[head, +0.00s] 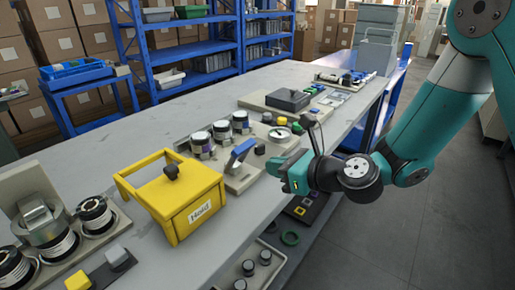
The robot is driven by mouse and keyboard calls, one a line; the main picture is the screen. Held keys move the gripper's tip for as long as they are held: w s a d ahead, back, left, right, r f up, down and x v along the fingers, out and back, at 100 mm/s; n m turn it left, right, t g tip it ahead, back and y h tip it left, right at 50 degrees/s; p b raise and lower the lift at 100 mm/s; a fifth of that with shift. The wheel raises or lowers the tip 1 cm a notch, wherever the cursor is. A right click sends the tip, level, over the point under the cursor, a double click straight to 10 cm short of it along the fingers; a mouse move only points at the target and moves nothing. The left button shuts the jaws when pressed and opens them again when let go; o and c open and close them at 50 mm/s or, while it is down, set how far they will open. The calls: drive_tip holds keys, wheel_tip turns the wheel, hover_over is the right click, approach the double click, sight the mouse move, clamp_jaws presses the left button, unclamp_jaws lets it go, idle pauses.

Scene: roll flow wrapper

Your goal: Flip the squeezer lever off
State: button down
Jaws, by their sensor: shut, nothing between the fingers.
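A lever with a blue handle (240,153) stands tilted on a beige panel (238,180) near the bench's front edge. A thin dark lever with a black knob (309,119) rises behind my gripper; its base is hidden. No label shows which of them is the squeezer lever. My gripper (284,170) is in the head view, to the right of the blue-handled lever and apart from it. It is over the bench's front edge, with its fingers shut and empty. My wrist hides part of the bench behind it.
A yellow frame box marked "Hold" (198,211) stands left of the panel. Several capped jars (202,146) and a round gauge (281,135) stand behind the blue-handled lever. A black block (288,99) sits farther back.

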drive_tip(key=shift+w+a+r+p, duration=0.25)
drive_tip(key=shift+w+a, duration=0.3)
drive_tip(key=shift+a, duration=0.15)
drive_tip(key=shift+w+a+r+p, duration=0.2)
drive_tip(key=shift+w+a, duration=0.35)
drive_tip(key=shift+a, duration=0.1)
drive_tip(key=shift+w+a+r+p, duration=0.25)
drive_tip(key=shift+w+a, duration=0.3)
drive_tip(key=shift+a, duration=0.15)
drive_tip(key=shift+r, duration=0.1)
